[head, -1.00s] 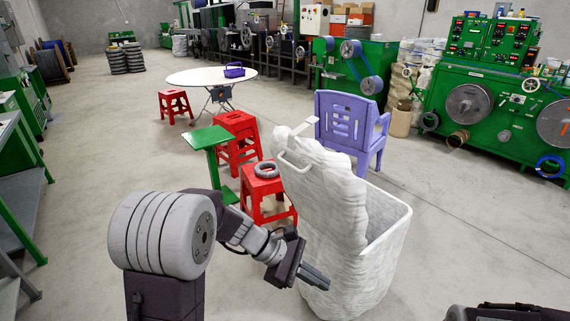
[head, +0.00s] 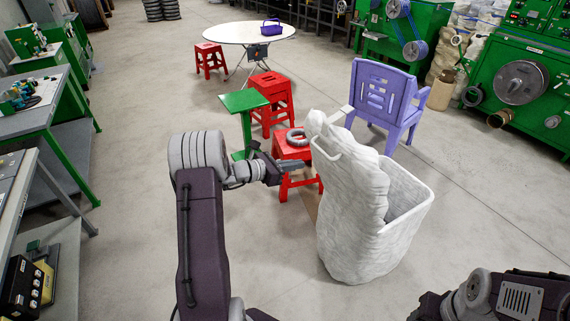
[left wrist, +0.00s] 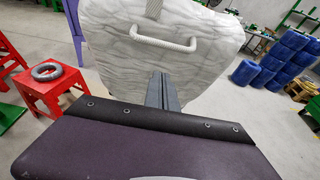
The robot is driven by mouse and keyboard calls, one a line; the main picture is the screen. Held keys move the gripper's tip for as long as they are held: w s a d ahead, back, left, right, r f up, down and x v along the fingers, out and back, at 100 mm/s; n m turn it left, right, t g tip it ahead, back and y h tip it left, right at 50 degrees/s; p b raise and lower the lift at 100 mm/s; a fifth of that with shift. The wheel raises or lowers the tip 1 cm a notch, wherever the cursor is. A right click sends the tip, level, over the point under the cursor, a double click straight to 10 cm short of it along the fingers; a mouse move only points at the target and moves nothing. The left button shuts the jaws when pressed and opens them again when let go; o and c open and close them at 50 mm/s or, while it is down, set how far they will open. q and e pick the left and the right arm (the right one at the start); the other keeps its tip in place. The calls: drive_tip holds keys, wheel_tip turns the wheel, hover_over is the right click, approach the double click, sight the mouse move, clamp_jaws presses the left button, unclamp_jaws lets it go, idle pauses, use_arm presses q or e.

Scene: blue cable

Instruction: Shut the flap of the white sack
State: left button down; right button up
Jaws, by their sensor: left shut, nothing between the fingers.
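The white sack (head: 345,245) stands upright on the floor, right of centre in the head view. Its flap (head: 350,170) stands up on the left side, above the opening, and bears a white loop handle (head: 325,150) and a strap (head: 338,115) at the top. The flap fills much of the left wrist view (left wrist: 115,65), with the handle (left wrist: 165,42) above the fingers. My left gripper (head: 292,164) is shut and empty, left of the flap, fingers pointing towards it; whether they touch it I cannot tell. My right gripper's fingers do not show.
A red stool (head: 290,150) with a grey ring (head: 297,137) on it stands just behind my left gripper. A green stand (head: 244,101), another red stool (head: 272,100) and a purple chair (head: 385,95) stand beyond. Floor in front and right of the sack is clear.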

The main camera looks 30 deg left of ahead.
use_arm(q)
drive_tip(key=shift+w+d+r+p, duration=0.2)
drive_tip(key=shift+w+d, duration=0.35)
drive_tip(key=shift+w, duration=0.25)
drive_tip(key=shift+w+d+r+p, duration=0.25)
drive_tip(key=shift+w+d, duration=0.3)
drive_tip(key=shift+w, duration=0.25)
drive_tip(key=shift+w+d+r+p, duration=0.2)
drive_tip(key=shift+w+d, duration=0.35)
drive_tip(key=shift+w, duration=0.25)
drive_tip(key=shift+r, duration=0.1)
